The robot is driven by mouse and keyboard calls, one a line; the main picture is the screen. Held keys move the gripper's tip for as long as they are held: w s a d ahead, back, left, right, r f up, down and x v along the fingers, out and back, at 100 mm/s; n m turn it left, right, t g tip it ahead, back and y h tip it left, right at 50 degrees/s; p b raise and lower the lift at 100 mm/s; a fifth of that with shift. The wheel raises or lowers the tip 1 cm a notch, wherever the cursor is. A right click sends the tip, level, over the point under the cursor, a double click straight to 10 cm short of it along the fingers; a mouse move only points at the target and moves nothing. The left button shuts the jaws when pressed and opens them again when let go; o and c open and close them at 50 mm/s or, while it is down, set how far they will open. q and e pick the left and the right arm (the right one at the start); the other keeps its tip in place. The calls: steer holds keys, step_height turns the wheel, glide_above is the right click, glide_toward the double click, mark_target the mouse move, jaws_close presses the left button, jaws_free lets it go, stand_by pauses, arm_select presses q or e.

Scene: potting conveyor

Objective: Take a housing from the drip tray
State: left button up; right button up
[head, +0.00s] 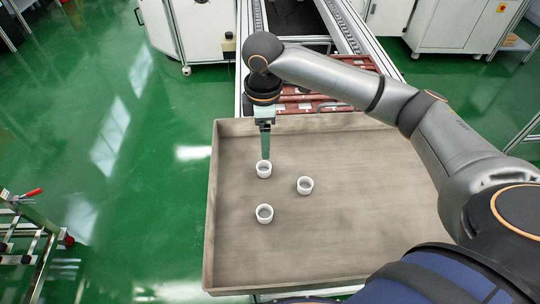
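The drip tray (340,235) is a wide, shallow grey-brown tray in the head view. Three small white ring-shaped housings stand on its left half: one at the back (263,170), one to its right (305,186) and one nearer me (265,214). My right gripper (264,158) reaches in from the right and points down, its fingertips at the back housing. The fingers overlap in this view, so I cannot tell how far apart they are or whether they touch the housing. My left gripper is not in view.
A conveyor (342,28) runs away behind the tray, with reddish-brown trays (300,104) on it just past the tray's back wall. White machine cabinets (185,28) stand at the back. A metal cart with a red handle (30,193) is at the left. Green floor left of the tray is clear.

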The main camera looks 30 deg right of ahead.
mark_target(266, 164)
steer(key=f, duration=0.4)
steer(key=f+b, duration=0.1)
steer(key=f, duration=0.3)
steer(key=w+f, duration=0.1)
steer(key=f, duration=0.3)
steer(key=shift+d+f+b, duration=0.25)
steer(key=shift+d+b, duration=0.05)
steer(key=shift+d, duration=0.1)
jaws_close()
